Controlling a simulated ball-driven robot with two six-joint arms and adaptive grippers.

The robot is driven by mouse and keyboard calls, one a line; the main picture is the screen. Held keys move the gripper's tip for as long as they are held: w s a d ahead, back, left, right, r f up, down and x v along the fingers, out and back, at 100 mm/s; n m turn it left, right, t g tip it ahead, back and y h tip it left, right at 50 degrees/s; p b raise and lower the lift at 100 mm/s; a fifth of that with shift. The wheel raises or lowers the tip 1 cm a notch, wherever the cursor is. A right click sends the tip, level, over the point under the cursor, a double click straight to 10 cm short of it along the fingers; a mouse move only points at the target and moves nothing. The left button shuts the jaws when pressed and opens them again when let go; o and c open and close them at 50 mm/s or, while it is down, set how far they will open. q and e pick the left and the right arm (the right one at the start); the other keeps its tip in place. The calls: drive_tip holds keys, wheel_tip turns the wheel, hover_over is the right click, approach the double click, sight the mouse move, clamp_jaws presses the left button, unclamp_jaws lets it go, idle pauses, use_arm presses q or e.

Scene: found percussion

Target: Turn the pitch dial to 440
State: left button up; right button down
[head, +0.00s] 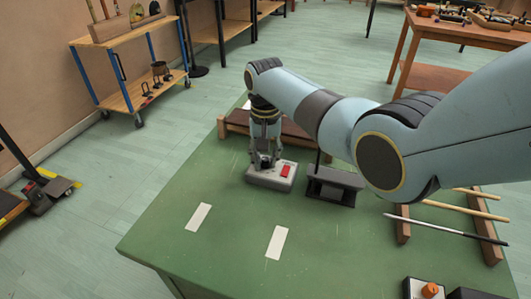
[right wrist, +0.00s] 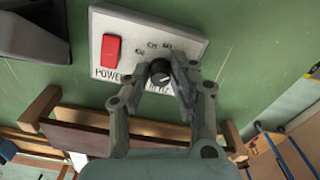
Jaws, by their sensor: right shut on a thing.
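The pitch device is a light grey box (head: 270,178) on the green table, with a red power switch (head: 285,170) on its top. In the right wrist view the box (right wrist: 125,23) shows the red switch (right wrist: 111,50), printed numbers and a black dial (right wrist: 160,72). My right gripper (right wrist: 163,76) is shut on the dial, with one finger on each side of it. In the head view my right gripper (head: 265,162) points down onto the box. The dial's exact setting is too small to read. My left gripper is not in view.
A dark metal block (head: 333,186) stands just right of the box. A wooden bar instrument (head: 238,122) lies behind it. Mallets or sticks rest on a wooden rack (head: 403,227) at the right. The table (head: 190,245) is clear at front left, apart from two pale strips.

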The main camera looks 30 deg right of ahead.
sight(265, 158)
drive_tip(key=n+p, duration=0.2)
drive_tip(key=n, duration=0.2)
drive_tip(key=shift+r+n, duration=0.15)
drive_tip(key=shift+n, duration=0.15)
drive_tip(key=shift+w+n+p, duration=0.1)
drive_tip(key=shift+n+p, duration=0.75)
drive_tip(key=shift+n, duration=1.65)
drive_tip(key=c, duration=1.1)
unclamp_jaws()
wheel_tip(265, 158, up, 12)
